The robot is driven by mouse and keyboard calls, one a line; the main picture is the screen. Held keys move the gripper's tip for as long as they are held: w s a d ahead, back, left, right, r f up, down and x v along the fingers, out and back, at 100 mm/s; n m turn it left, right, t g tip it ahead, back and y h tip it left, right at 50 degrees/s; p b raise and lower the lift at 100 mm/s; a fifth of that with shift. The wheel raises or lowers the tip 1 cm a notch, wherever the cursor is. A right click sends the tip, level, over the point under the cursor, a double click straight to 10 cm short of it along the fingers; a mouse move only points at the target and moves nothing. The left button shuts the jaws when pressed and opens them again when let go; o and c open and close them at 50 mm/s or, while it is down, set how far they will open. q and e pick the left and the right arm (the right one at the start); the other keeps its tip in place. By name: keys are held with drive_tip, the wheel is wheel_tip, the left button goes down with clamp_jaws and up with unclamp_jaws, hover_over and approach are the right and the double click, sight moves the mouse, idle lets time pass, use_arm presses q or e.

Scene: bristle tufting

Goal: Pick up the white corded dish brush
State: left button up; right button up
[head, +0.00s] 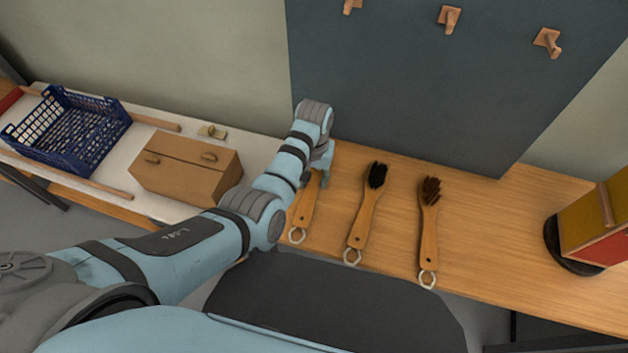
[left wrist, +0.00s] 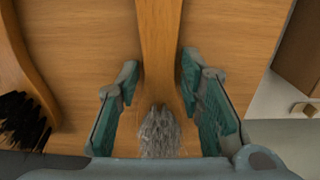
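The white corded dish brush has a wooden handle (head: 305,208) with a pale cord loop at its near end, and it lies on the wooden bench. Its bristle head is hidden by my left gripper (head: 322,176) in the head view. In the left wrist view the pale grey-white bristles (left wrist: 160,132) and wooden neck show between the fingers. My left gripper (left wrist: 158,75) is open, with one green-padded finger on each side of the neck. The right finger is close to the wood; I cannot tell whether it touches. My right gripper is not in view.
A black-bristled brush (head: 367,203) and a brown-bristled brush (head: 429,225) lie to the right. A cardboard box (head: 180,177) and a blue crate (head: 107,143) stand at left. Wooden pegs (head: 448,19) project from the dark board behind. A yellow-red block (head: 600,228) is at far right.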

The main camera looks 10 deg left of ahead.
use_arm(q)
clamp_jaws()
drive_tip(key=shift+r, duration=0.15)
drive_tip(key=shift+r, duration=0.35)
wheel_tip(320, 180, up, 14)
drive_tip(key=p, duration=0.4)
wheel_tip(320, 180, up, 5)
drive_tip(key=p, duration=0.5)
hover_over(314, 181)
drive_tip(key=shift+r, duration=0.15)
